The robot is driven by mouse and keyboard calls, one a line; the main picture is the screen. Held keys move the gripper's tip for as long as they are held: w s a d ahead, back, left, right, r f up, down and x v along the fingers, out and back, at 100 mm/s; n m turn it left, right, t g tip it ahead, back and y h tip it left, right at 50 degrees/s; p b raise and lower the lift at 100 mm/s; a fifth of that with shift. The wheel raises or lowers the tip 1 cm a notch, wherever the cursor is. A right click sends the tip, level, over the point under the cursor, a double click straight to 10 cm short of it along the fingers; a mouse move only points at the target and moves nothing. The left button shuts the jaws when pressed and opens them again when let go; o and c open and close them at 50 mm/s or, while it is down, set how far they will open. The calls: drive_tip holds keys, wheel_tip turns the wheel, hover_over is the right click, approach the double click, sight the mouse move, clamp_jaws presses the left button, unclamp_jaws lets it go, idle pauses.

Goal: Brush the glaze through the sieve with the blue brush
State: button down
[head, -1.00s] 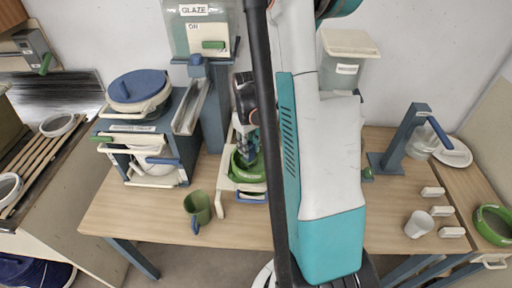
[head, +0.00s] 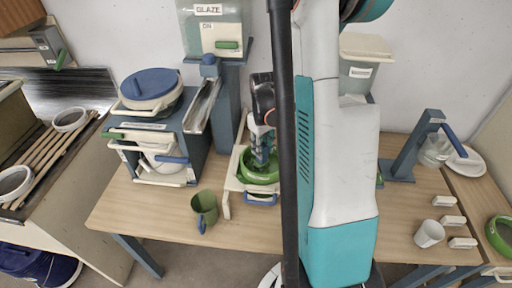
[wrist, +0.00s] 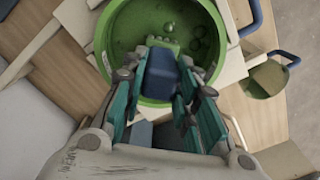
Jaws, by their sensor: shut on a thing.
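My gripper (wrist: 160,95) is shut on the blue brush (wrist: 161,74) and points down over the sieve. In the head view my gripper (head: 263,148) is partly hidden behind my own arm. The green sieve (wrist: 107,38) fills the top of the wrist view. Its inside is dark green, with a few round lumps near the far side. The brush's pale green end is inside the sieve's outline; whether it touches the mesh I cannot tell. In the head view the sieve (head: 259,178) sits on a cream frame (head: 236,184) on the table.
A green mug (head: 204,208) stands left of the sieve, near the table's front edge. A glaze tank (head: 213,32) with a chute (head: 203,105) stands behind. A blue-lidded pot (head: 150,86) is on the left rack. A white cup (head: 429,234) and pale blocks are at right.

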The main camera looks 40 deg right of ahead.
drive_tip(key=shift+s+d, duration=1.3)
drive_tip(key=shift+s, duration=0.25)
drive_tip(key=shift+a, duration=0.1)
drive_tip(key=shift+w+a+b, duration=0.35)
drive_tip(key=shift+w+a, duration=0.75)
drive_tip(key=shift+a, duration=0.3)
drive_tip(key=shift+w+a+b, duration=0.35)
drive_tip(key=shift+w+a, duration=0.7)
drive_tip(key=shift+a, duration=0.35)
drive_tip(key=shift+s+d+b, duration=0.2)
drive_tip(key=shift+s+d, duration=0.95)
drive_tip(key=shift+s, duration=0.2)
drive_tip(key=shift+s+d+b, duration=0.2)
drive_tip(key=shift+s+d, duration=0.95)
drive_tip(key=shift+s, duration=0.15)
drive_tip(key=shift+w, duration=0.1)
